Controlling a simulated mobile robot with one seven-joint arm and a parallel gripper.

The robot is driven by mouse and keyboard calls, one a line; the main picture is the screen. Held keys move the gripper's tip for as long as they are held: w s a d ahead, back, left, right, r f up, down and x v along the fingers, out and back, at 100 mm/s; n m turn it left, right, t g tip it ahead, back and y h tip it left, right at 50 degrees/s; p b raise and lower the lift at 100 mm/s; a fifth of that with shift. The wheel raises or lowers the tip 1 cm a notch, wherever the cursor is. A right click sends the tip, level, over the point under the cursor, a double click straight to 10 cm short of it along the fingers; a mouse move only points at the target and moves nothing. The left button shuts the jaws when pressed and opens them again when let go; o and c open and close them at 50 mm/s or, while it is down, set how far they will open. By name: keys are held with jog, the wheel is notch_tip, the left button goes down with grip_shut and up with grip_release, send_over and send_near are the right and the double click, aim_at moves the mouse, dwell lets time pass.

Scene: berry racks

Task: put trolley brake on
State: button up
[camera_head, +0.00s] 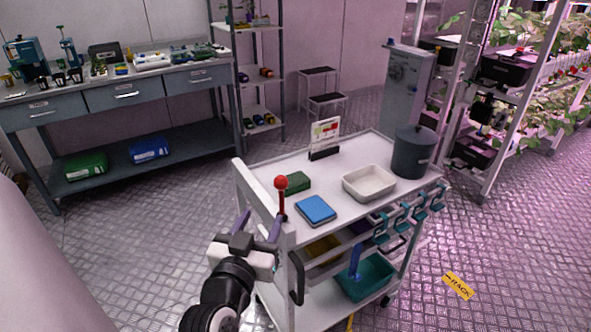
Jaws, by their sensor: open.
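The trolley (342,228) is a white cart with a flat top and lower shelves. A red lever with a ball knob (281,183) stands upright at its near left corner, beside the end panel; I take it to be the brake lever. My gripper (260,218) is open, its two purple fingers pointing up and away at the trolley's left end. The right finger appears close to the lever's lower stem; I cannot tell whether they touch. The lever's base is partly hidden by the gripper and corner post. Nothing shows between the fingers.
On the trolley top are a blue box (315,210), green block (296,182), white tray (369,183), dark pot (413,152) and sign (325,139). A dark handle (296,278) juts from the near end. A workbench (125,92) stands back left; floor between is clear.

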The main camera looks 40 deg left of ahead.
aim_at(279, 185)
jog(key=p+x, duration=0.4)
jog(key=x, duration=0.8)
jog(key=shift+w+d+r, duration=0.1)
jog(key=shift+x, duration=0.85)
grip_shut()
